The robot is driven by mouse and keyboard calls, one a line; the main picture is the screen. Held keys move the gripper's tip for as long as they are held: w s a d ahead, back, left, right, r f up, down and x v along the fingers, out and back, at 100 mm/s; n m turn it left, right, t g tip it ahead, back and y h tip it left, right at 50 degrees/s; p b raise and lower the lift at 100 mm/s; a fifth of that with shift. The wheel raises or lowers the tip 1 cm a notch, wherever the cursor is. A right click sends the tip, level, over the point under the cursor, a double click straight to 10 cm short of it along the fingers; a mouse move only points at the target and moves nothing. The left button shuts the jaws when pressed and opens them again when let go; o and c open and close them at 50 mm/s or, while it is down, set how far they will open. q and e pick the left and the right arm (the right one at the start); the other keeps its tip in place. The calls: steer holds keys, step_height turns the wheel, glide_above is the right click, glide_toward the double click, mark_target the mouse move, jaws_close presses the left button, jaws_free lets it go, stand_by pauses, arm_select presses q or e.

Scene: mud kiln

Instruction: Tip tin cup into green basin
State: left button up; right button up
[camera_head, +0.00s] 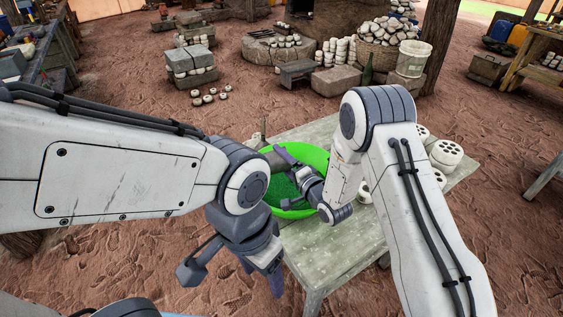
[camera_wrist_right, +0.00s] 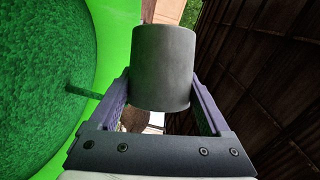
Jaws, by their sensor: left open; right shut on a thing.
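The green basin (camera_head: 318,157) stands on the pale wooden table, with textured green contents inside. Its bright rim and contents fill the left of the right wrist view (camera_wrist_right: 112,25). My right gripper (camera_head: 283,165) is over the basin, shut on the dark grey tin cup (camera_wrist_right: 163,65). The cup sits between both fingers and looks tipped well over onto its side. Its mouth and inside are hidden. A thin dark green strip shows beside the cup in the wrist view; I cannot tell what it is. My left gripper (camera_head: 232,281) is open and empty, in front of the table's left side.
White perforated bricks (camera_head: 446,153) stand on the right of the table (camera_head: 325,252), partly behind my right arm. A small grey-brown object shows behind the basin. The table's front is bare. Stone blocks, a basket of stones (camera_head: 385,45) and a pale bucket (camera_head: 413,58) stand farther back.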

steer(key=shift+w+d+f+m+t+y+b, duration=0.1)
steer(key=shift+d+f+m+t+y+b, duration=0.15)
steer(key=shift+m+b, duration=0.35)
steer(key=shift+w+d+f+m+t+y+b, duration=0.15)
steer(key=shift+f+m+b, duration=0.15)
steer(key=shift+m+b, duration=0.3)
steer(key=shift+d+r+m+t+b, duration=0.15)
steer(key=shift+m+b, duration=0.1)
steer(key=shift+m, duration=0.3)
steer(key=shift+d+m+t+b, duration=0.15)
steer(key=shift+m+b, duration=0.05)
steer(key=shift+m, duration=0.35)
steer(key=shift+r+p, duration=0.6)
steer(key=shift+r, duration=0.25)
